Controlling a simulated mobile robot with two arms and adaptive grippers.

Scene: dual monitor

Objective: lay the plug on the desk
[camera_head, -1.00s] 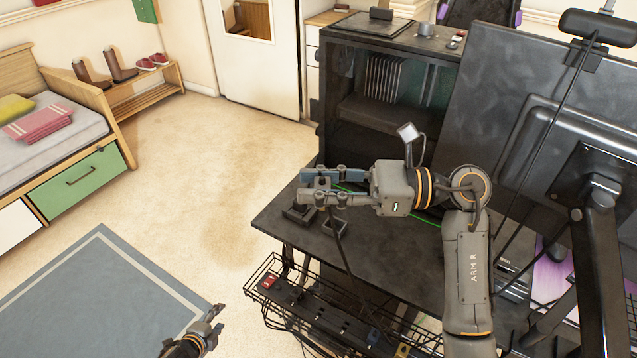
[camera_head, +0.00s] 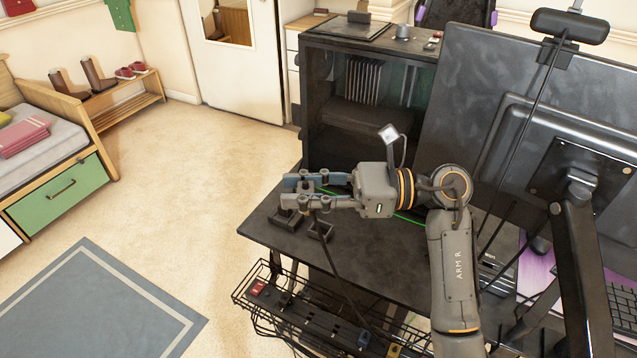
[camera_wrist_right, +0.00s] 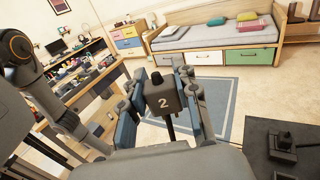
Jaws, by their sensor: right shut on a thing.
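My right gripper (camera_head: 295,191) is shut on the black plug (camera_head: 307,187) above the left end of the black desk (camera_head: 375,250). In the right wrist view the plug (camera_wrist_right: 163,99) is upright between the two fingers and bears a white number 2. Its dark cable (camera_head: 329,250) hangs down past the desk's front edge. The fingers partly hide the plug in the head view. The desk (camera_wrist_right: 262,165) also shows at the lower right of the wrist view. My left gripper does not show in either view.
Two small black blocks (camera_head: 288,219) (camera_head: 320,231) sit on the desk just below the gripper. A power strip (camera_head: 300,315) lies in a wire basket under the front edge. A black computer case (camera_head: 330,150) and monitors (camera_head: 480,110) stand behind and right.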

